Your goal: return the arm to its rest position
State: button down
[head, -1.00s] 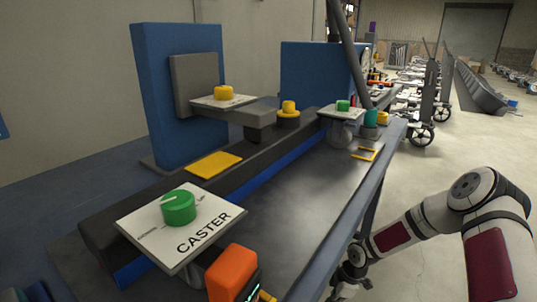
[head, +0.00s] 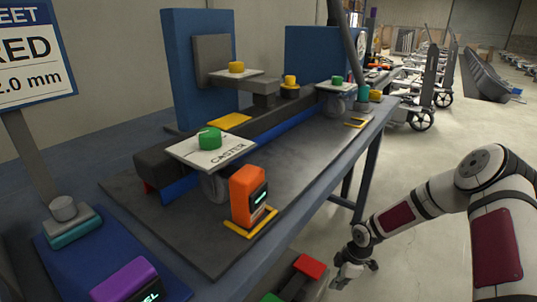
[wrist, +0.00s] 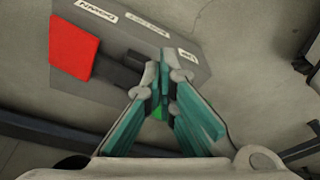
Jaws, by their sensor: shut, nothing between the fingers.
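My white arm (head: 425,205) hangs at the right of the head view, clear of the bench's right side. Its elbow is raised and its forearm slopes down to the left. My gripper (head: 345,281) points down, low beside the bench and close to a grey pedal box. In the wrist view, the teal-padded fingers of my gripper (wrist: 163,72) converge and are shut with nothing held. The grey pedal box (wrist: 125,30) with a red pad (wrist: 73,47) lies beyond them; a bit of green shows between the fingers.
The bench (head: 225,232) carries an orange gauge (head: 247,195), a caster plate (head: 195,152) with a green knob, and blue uprights (head: 196,90). A purple device (head: 130,281) and a sign (head: 35,55) are at left. The red pedal (head: 309,267) shows below.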

jog(key=s+d+r+m+h, duration=0.1)
jog(key=s+r+m+h, duration=0.2)
jog(key=r, duration=0.9)
jog(key=s+d+r+m+h, duration=0.15)
jog(key=s+r, duration=0.35)
jog(key=r, duration=0.6)
jog(key=s+d+r+m+h, duration=0.15)
jog(key=s+r+m, duration=0.25)
jog(key=r, duration=0.8)
jog(key=s+a+r+m+y, duration=0.1)
jog(key=s+a+r+m, duration=0.25)
jog(key=s+r, duration=0.8)
jog(key=s+a+m+y, duration=0.1)
jog(key=s+a+m, duration=0.15)
jog(key=s, duration=0.55)
jog(key=s+a+m+y, duration=0.2)
jog(key=s+m, duration=0.1)
jog(key=s, duration=0.6)
notch_tip(320, 180, up, 32)
jog(key=t+p, duration=0.4)
jog(key=p, duration=2.6)
jog(key=shift+w+d+f+n, duration=0.15)
jog(key=shift+w+d+n, duration=0.3)
